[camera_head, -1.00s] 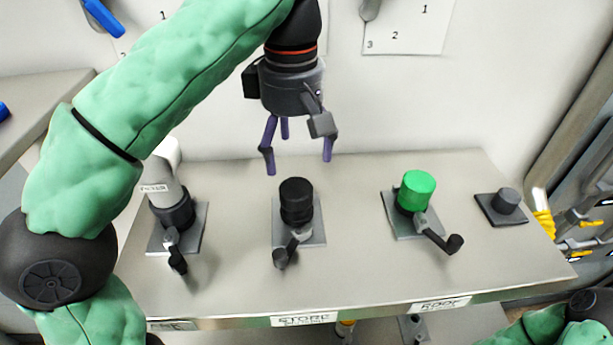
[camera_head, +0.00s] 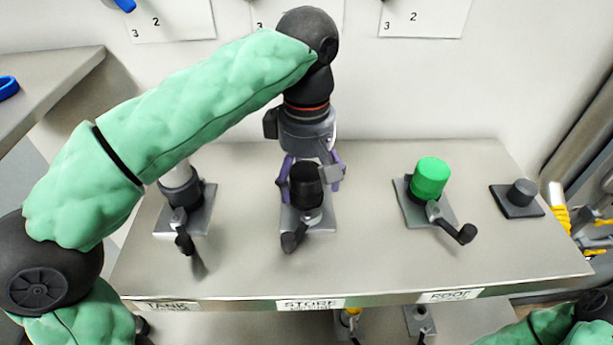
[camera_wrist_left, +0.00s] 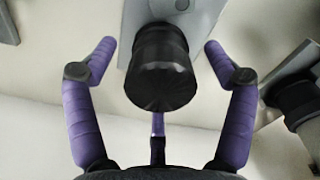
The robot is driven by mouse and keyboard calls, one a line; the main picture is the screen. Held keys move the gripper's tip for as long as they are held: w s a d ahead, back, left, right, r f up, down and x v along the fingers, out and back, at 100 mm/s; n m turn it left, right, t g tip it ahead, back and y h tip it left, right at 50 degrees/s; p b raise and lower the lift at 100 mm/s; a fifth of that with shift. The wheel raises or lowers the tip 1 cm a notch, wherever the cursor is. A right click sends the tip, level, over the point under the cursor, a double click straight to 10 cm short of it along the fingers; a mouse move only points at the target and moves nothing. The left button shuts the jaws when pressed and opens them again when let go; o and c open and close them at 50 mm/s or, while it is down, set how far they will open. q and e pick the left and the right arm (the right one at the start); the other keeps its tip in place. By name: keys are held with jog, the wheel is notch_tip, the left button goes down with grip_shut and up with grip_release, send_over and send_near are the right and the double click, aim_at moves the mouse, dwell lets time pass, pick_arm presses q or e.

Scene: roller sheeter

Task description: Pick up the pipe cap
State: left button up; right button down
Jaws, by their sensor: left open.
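A black pipe cap (camera_head: 306,180) sits upright on the middle pipe stand (camera_head: 312,220), behind the STORE label. In the left wrist view the black cap (camera_wrist_left: 160,72) lies between the spread purple fingers. My left gripper (camera_head: 313,178) is open and lowered around the cap, with fingers on its left and right. A third finger (camera_wrist_left: 157,130) shows at the near side in the wrist view. A gap shows between the cap and the two side fingers. My right gripper is not in view; only part of my right arm shows at lower right.
A green cap (camera_head: 431,178) sits on the stand to the right, behind another label. A grey pipe stand (camera_head: 186,194) is at left. Metal bench (camera_head: 365,262) is clear at front. A white wall stands behind.

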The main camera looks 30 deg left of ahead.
aim_at(307, 170)
pick_arm(q)
jog(key=c, duration=1.3)
jog(key=shift+o, duration=0.2)
